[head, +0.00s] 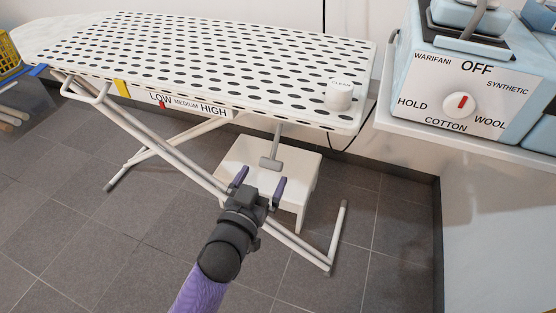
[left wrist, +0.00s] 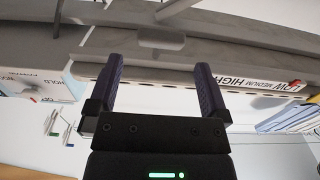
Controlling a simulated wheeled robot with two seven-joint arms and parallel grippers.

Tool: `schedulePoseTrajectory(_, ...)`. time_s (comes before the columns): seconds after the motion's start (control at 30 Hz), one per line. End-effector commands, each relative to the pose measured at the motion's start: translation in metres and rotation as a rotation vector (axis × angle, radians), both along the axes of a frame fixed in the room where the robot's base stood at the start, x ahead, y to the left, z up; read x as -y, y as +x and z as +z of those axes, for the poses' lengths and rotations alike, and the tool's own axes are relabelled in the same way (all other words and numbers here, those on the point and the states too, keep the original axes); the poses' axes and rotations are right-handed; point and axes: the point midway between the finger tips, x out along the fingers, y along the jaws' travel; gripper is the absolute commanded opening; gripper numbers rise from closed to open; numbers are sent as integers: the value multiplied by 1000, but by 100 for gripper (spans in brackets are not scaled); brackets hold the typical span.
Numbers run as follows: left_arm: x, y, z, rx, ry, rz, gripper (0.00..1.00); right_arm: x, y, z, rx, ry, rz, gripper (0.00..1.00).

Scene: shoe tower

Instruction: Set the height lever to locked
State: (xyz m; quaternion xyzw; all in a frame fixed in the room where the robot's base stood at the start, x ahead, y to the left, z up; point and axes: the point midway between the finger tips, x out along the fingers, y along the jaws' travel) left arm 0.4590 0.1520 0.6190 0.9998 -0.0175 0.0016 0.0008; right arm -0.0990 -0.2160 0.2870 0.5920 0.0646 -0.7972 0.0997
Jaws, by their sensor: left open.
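The ironing board (head: 200,62) has a white perforated top on crossed legs. A grey lever with a T-shaped end (head: 270,163) hangs from under its right part; I take this for the height lever. In the left wrist view a grey bar (left wrist: 161,43), seemingly that lever's end, lies ahead between the fingertips. My left gripper (head: 260,179) is open and empty, just below the lever end in the head view; no contact is visible. It also shows in the left wrist view (left wrist: 159,67). No locked marking is readable on the lever. My right gripper is out of view.
A LOW, MEDIUM, HIGH strip (head: 187,104) on the board's edge has a red marker at LOW. A yellow tab (head: 122,88) sits left of it. A white stool (head: 300,172) stands behind the gripper. A dial unit (head: 470,78) rests on the right shelf.

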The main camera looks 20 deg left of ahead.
Motion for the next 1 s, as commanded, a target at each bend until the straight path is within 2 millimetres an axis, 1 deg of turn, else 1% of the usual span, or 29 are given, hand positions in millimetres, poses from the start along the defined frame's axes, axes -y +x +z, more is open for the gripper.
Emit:
schedulePoseTrajectory(0.03, 0, 11, -7, -1, 4, -1, 100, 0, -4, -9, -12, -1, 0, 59)
schedulePoseTrajectory(0.1, 1, 25, -7, -3, 2, -1, 100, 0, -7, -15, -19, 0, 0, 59)
schedulePoseTrajectory(0.2, 1, 41, -6, -4, 2, 0, 100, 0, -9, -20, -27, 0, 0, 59)
schedulePoseTrajectory(0.3, 2, 51, -4, -4, 1, 0, 100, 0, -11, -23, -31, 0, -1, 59)
schedulePoseTrajectory(0.43, 2, 56, -2, -4, 1, 0, 100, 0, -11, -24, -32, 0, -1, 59)
schedulePoseTrajectory(0.63, 2, 57, -1, -3, 1, 1, 100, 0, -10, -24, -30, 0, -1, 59)
schedulePoseTrajectory(0.67, 2, 57, -1, -3, 1, 1, 94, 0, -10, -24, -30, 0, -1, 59)
schedulePoseTrajectory(0.7, 2, 57, -1, -3, 1, 1, 85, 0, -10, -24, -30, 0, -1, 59)
schedulePoseTrajectory(0.77, 2, 56, -1, -3, 1, 1, 72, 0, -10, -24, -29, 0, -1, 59)
schedulePoseTrajectory(0.8, 2, 56, -1, -3, 1, 1, 64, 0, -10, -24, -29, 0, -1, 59)
schedulePoseTrajectory(0.87, 2, 56, -1, -3, 1, 1, 51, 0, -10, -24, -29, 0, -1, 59)
schedulePoseTrajectory(0.9, 2, 56, -1, -3, 1, 1, 43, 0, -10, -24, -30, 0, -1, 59)
schedulePoseTrajectory(0.97, 2, 56, -1, -3, 1, 1, 30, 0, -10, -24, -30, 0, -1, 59)
schedulePoseTrajectory(1.0, 2, 56, -1, -3, 1, 1, 22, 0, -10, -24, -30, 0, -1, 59)
